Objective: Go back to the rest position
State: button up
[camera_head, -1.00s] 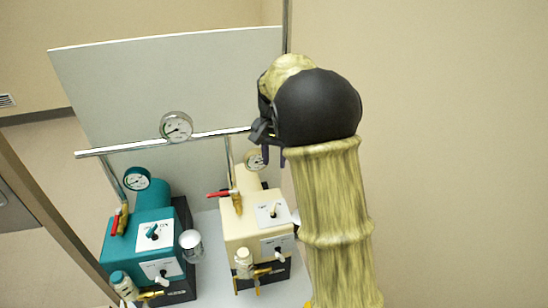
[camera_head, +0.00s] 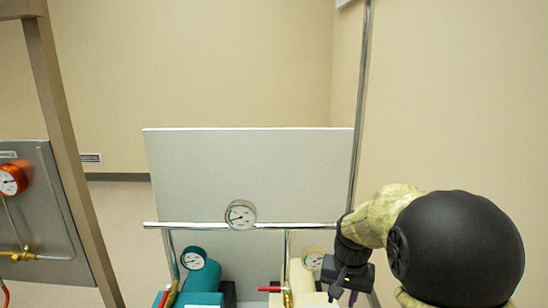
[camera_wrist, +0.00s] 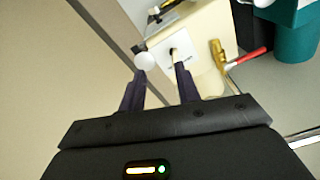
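My gripper (camera_head: 345,284) hangs at the lower right of the head view, in front of the cream pump unit (camera_head: 305,282). In the wrist view my gripper (camera_wrist: 160,70) shows two dark fingers standing apart with nothing held between them. Beyond the fingertips is the cream unit (camera_wrist: 200,28) with a white panel, a toggle and a white round knob (camera_wrist: 145,61). The gripper looks apart from the unit, though the exact gap is hard to judge.
A teal unit (camera_head: 200,279) stands left of the cream one. A metal rail (camera_head: 290,225) with a round gauge (camera_head: 240,214) runs above both, before a grey panel (camera_head: 250,165). A vertical pole (camera_head: 360,100) rises close to my arm. A red valve handle (camera_wrist: 253,54) sticks out from the cream unit.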

jog(key=s+f+n+t, duration=0.1)
jog(key=s+f+n, duration=0.2)
jog(key=s, duration=1)
jog(key=shift+s+a+f+n, duration=0.2)
jog(key=shift+a+f+n, duration=0.1)
jog(key=shift+a+f, duration=0.25)
